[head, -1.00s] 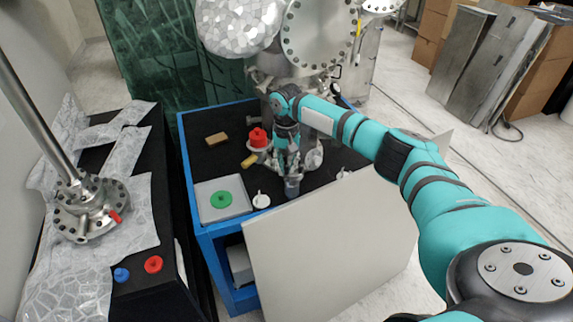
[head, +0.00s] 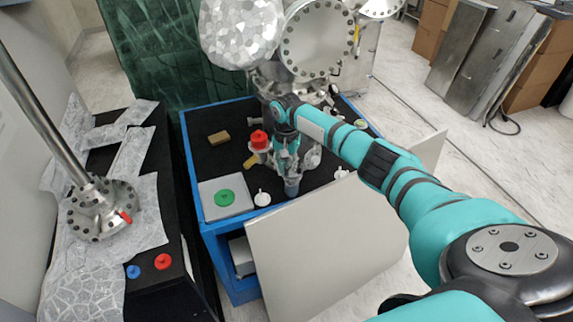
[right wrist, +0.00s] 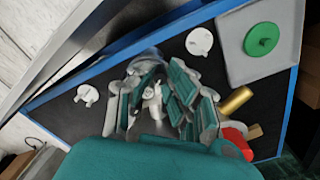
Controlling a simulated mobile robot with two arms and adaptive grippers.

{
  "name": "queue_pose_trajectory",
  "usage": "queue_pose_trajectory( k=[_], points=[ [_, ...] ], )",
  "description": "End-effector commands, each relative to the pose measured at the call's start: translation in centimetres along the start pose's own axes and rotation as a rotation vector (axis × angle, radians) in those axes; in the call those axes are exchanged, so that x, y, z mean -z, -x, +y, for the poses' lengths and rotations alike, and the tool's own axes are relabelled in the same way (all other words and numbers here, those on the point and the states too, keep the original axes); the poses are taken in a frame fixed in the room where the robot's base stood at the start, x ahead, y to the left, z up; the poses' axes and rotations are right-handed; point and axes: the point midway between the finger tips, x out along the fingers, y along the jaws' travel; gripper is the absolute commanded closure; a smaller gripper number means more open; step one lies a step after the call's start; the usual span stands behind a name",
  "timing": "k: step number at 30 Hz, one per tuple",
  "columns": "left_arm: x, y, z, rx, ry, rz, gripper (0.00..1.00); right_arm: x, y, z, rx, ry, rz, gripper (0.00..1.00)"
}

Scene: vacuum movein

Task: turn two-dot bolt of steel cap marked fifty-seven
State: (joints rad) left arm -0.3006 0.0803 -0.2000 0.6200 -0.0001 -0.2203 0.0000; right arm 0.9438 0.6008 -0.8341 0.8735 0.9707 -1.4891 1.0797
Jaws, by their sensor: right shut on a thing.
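My right gripper (head: 290,176) is low over the black top of the blue cart. It is shut on a small grey tool, whose blue-grey lower end (head: 291,187) shows below the fingers. In the right wrist view the teal finger pads flank a pale grey part of the tool (right wrist: 152,98). A round steel flange with bolts (head: 103,208) lies on the left table, with a rod rising from it and a red piece on its edge. A larger bolted steel disc (head: 318,45) is at the back. No number or dots are readable. My left gripper is out of view.
The blue-edged cart (head: 208,228) carries a red-topped piece (head: 258,140), a brown block (head: 219,138), a grey tray (head: 214,211) with a green disc (head: 225,196), and white knobs (head: 262,198). A pale panel (head: 325,245) stands in front. Red (head: 163,261) and blue (head: 133,272) knobs are left.

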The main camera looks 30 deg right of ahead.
Motion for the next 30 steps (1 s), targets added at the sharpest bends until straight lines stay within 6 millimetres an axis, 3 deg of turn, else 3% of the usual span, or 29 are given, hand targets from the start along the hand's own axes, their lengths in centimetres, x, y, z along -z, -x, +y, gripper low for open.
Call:
queue_pose_trajectory(
  k=[1,2,4,14,24,30],
  points=[
    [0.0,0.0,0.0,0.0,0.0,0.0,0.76,0.0,0.0,0.0,0.001,0.001,0.001,1.0],
    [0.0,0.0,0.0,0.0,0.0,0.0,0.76,0.0,0.0,0.0,0.001,0.001,0.0,0.84],
    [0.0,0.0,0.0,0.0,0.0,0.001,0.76,0.0,0.0,0.0,0.001,0.001,0.0,0.77],
    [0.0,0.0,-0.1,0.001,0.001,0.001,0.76,0.0,0.6,-0.1,0.002,0.002,0.0,0.77],
    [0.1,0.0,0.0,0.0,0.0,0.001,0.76,0.1,5.9,-0.1,0.003,0.002,0.001,0.77],
    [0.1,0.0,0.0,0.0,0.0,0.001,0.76,0.0,7.4,-0.1,0.0,0.002,0.0,0.77]
  ],
)
